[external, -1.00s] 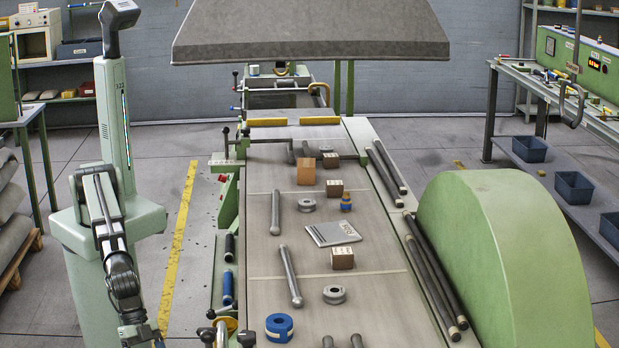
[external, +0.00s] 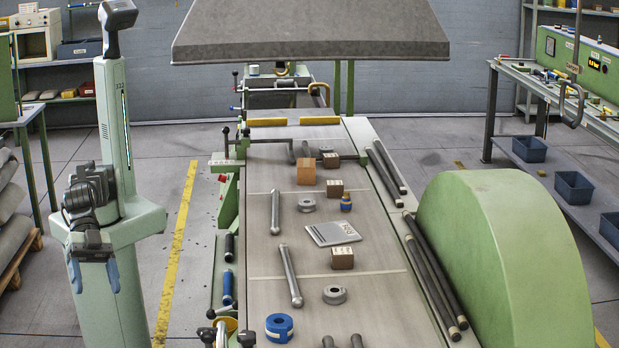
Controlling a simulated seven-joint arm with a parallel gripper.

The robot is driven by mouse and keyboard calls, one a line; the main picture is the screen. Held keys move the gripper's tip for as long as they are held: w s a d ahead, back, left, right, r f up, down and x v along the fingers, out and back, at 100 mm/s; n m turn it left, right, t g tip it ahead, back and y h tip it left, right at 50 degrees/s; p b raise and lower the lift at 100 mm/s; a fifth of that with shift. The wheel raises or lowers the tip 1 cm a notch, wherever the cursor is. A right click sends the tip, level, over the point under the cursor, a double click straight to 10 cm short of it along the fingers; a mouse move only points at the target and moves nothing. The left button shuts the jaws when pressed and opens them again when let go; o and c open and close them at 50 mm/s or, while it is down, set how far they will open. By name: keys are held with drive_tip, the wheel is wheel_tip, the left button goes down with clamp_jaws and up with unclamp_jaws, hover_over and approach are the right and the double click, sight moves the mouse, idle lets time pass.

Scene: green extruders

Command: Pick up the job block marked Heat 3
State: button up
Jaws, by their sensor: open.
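Several small brown blocks with pale marked tops lie on the long grey bed: a near block (external: 342,259), a middle block (external: 334,188) and a far block (external: 330,161). A larger orange-brown block (external: 306,172) stands beside the far ones. The markings are too small to read, so I cannot tell which block is Heat 3. My gripper (external: 93,276) is open and empty, its two blue fingers apart and pointing down. It is left of the bed, beyond the yellow floor line and well away from the blocks.
A grey hood (external: 310,35) hangs above. A green guard (external: 500,265) stands right. Levers line the bed's left edge.

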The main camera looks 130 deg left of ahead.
drive_tip(key=w+a+n+g+y, duration=0.15)
drive_tip(key=w+a, duration=0.35)
drive_tip(key=a, duration=0.6)
drive_tip(key=w+a+n+y, duration=0.15)
drive_tip(key=w+a, duration=0.25)
drive_tip(key=a, duration=0.7)
drive_tip(key=w+a+y, duration=0.2)
drive_tip(key=w+a, duration=0.3)
drive_tip(key=a, duration=0.6)
drive_tip(key=s+a+f+n+g+y, duration=0.2)
drive_tip(key=a+n+g, duration=0.1)
drive_tip(key=a, duration=3)
drive_tip(key=s+a+n+g, duration=0.1)
drive_tip(key=s+a, duration=0.2)
drive_tip(key=a, duration=0.5)
drive_tip(key=s+a+g, duration=0.1)
drive_tip(key=s+a, duration=0.2)
drive_tip(key=a, duration=0.5)
drive_tip(key=n+g+h, duration=0.2)
drive_tip(key=n+g, duration=0.2)
approach(331, 155)
wheel_tip(331, 155, down, 11)
drive_tip(key=shift+s+d+r, duration=0.1)
drive_tip(key=shift+d+r, duration=0.05)
drive_tip(key=shift+r, duration=0.05)
